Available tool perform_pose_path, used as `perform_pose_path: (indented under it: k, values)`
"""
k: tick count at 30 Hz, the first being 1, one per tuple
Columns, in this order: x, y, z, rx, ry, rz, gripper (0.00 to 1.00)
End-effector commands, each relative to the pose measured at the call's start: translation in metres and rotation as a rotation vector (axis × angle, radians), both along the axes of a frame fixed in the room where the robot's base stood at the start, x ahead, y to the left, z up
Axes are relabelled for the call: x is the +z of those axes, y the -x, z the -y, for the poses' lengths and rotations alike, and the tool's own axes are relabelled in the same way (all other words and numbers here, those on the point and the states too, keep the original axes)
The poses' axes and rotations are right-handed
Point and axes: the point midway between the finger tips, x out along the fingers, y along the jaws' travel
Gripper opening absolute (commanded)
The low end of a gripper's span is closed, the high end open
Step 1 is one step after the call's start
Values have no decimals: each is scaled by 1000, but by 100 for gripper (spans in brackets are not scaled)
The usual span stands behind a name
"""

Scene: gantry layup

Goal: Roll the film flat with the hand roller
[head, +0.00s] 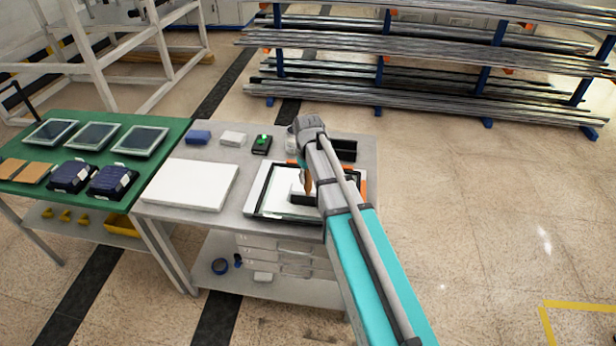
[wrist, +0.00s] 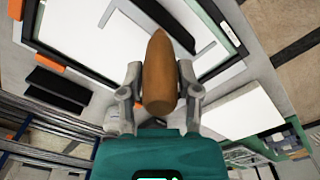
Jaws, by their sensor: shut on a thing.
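My gripper (wrist: 160,82) is shut on the brown handle (wrist: 160,65) of the hand roller, one finger on each side. The handle also shows in the head view (head: 308,184), below my wrist. A dark bar (wrist: 160,22), apparently the roller's drum, lies beyond the handle over the white framed surface. I cannot tell if it touches. The dark-edged frame (head: 258,205) lies on the grey table, with a pale inner surface (wrist: 85,30). I cannot make out the clear film's edges. My arm hides the frame's right part in the head view.
The grey table (head: 217,207) also holds a white board (head: 190,186), a blue block (head: 199,137), a white block (head: 233,138) and a black box with a green light (head: 262,145). A black tray (head: 344,150) stands behind my arm. A green table (head: 75,160) adjoins on the left.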

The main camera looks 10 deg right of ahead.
Motion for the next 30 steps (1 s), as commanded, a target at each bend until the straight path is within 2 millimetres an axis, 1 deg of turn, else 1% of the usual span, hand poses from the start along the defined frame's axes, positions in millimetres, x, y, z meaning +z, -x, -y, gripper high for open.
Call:
perform_pose_path:
  k: [1,13,17,30]
  values:
    - [8,0,0,0,0,0,0]
    - [35,0,0,0,0,0,0]
    - [38,0,0,0,0,0,0]
    - [38,-1,-3,1,0,0,0]
